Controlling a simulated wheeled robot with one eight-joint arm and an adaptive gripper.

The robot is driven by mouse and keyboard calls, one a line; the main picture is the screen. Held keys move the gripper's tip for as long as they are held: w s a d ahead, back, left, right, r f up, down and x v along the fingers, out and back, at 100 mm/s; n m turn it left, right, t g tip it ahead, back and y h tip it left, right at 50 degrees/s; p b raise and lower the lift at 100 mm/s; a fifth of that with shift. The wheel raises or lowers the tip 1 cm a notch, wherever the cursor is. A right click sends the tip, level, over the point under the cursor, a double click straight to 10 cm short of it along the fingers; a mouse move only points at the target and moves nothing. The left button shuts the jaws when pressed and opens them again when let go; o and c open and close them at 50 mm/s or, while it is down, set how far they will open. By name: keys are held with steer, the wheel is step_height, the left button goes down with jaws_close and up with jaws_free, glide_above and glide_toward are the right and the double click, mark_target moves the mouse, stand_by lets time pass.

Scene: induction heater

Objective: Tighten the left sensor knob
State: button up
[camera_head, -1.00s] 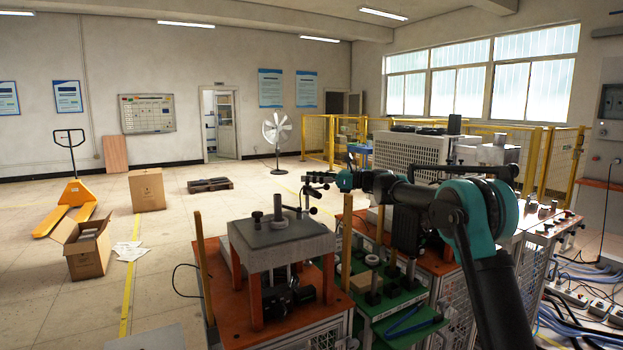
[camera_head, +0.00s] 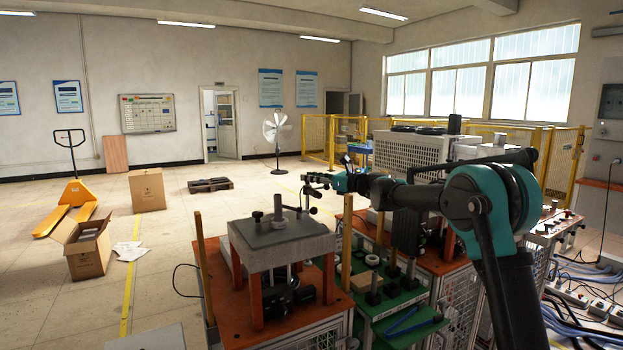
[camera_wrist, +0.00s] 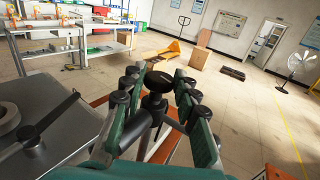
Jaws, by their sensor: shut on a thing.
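A black knob (camera_wrist: 159,80) with a flat round top stands on a dark post between my fingers in the wrist view. My gripper (camera_wrist: 157,85) has two green fingers with round black pads, one on each side of the knob, shut on it. In the head view my gripper (camera_head: 310,187) is small, above the right edge of the left station's grey plate (camera_head: 300,243); the knob's grip is hard to make out there. The plate also shows at left in the wrist view (camera_wrist: 62,152), with a dark flat bar across it.
A black post (camera_head: 278,208) stands on the grey plate. A green-topped bench (camera_head: 408,300) with parts lies to the right. Orange uprights (camera_head: 203,265) flank the left station. Open floor with cardboard boxes (camera_head: 147,190) and a pallet truck (camera_head: 70,195) lies beyond.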

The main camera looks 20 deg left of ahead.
steer(key=shift+s+m+t+h, duration=0.15)
steer(key=shift+m+t+h, duration=0.15)
steer(key=shift+m+t, duration=0.85)
steer(key=shift+n+t, duration=0.25)
steer(key=o, duration=1.1)
step_height(320, 180, up, 10)
